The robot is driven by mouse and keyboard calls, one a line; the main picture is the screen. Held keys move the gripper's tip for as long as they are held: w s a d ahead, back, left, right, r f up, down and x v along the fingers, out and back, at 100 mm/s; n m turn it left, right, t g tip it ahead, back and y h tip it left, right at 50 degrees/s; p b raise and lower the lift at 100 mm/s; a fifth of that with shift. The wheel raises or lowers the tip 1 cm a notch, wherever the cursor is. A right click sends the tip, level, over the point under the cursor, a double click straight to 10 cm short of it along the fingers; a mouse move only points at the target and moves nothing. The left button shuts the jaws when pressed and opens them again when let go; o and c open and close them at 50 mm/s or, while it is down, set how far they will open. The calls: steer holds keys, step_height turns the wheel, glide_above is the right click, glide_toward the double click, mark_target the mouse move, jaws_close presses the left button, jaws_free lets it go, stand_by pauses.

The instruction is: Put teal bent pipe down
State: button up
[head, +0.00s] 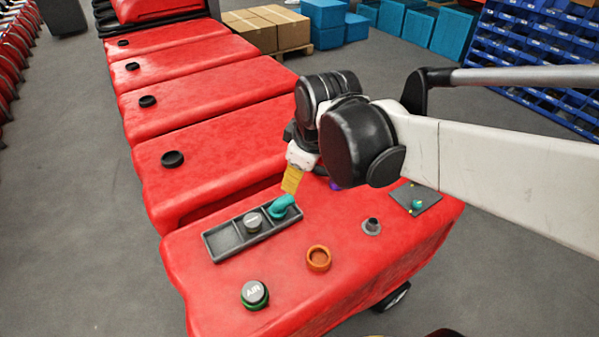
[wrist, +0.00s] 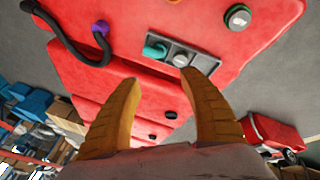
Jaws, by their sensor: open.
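The teal bent pipe (head: 283,206) sits in the right compartment of the dark grey tray (head: 222,260) on the nearest red tank. In the wrist view the pipe (wrist: 155,50) is at the left end of the tray (wrist: 206,64). My gripper (head: 290,187) has yellow fingers and hangs just above and behind the pipe in the head view. In the wrist view my gripper (wrist: 162,80) is open and empty, and its spread fingers look clear of the pipe. Part of the pipe's lower end is hidden inside the compartment.
A grey cap (head: 253,222) sits in the middle compartment; the left one is empty. An orange ring (head: 318,258), a green-rimmed AIR cap (head: 254,294), a grey flanged fitting (head: 371,227) and a dark plate (head: 425,196) are on the tank. A purple part (wrist: 100,28) adjoins a black hose.

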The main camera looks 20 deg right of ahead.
steer(key=s+m+t, duration=0.2)
steer(key=s+m, duration=0.6)
steer(key=s, duration=0.1)
steer(key=shift+s+d, duration=0.2)
steer(key=shift+s, duration=0.05)
